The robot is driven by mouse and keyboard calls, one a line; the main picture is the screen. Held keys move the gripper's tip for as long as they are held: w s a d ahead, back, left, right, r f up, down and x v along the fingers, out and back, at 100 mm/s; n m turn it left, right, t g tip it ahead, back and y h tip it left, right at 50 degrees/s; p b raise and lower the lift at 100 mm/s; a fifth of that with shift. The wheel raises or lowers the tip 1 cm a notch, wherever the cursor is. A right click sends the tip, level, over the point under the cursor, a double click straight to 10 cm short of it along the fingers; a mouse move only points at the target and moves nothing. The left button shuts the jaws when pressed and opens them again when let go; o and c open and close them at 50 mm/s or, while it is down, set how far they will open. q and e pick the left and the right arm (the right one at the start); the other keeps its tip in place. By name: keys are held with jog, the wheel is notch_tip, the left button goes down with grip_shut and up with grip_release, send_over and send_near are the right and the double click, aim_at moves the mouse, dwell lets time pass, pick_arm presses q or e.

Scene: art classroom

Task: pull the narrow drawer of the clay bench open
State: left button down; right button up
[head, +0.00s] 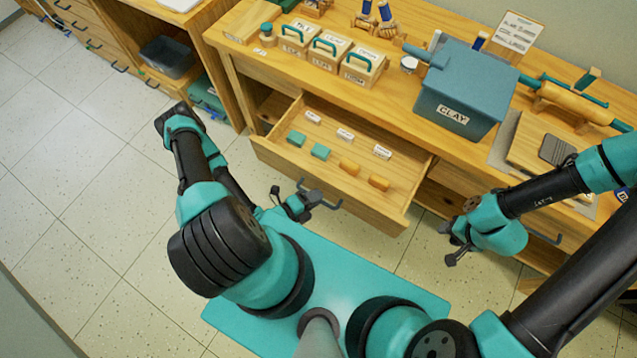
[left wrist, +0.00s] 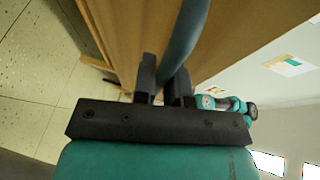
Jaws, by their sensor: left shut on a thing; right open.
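A wooden drawer (head: 330,196) of the clay bench (head: 395,92) stands well pulled out, showing its inside. I cannot tell whether it is the narrow one. Its grey bar handle (head: 322,191) is on the front panel. My left gripper (head: 312,199) is at this handle, and in the left wrist view its two fingers (left wrist: 165,84) are shut around the handle bar (left wrist: 184,40). My right gripper (head: 451,243) is open and empty, to the right of the drawer and in front of the bench.
A blue CLAY box (head: 466,90), lidded boxes (head: 330,55) and a rolling pin (head: 570,98) are on the bench top. Another dark handle (head: 545,237) shows at the right. Floor tiles at left are clear.

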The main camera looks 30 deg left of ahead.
pick_arm(q)
jog(key=shift+s+a, duration=0.15)
jog(key=shift+s, duration=1.9)
jog(key=c, duration=1.2)
grip_release()
jog(key=shift+s, duration=0.15)
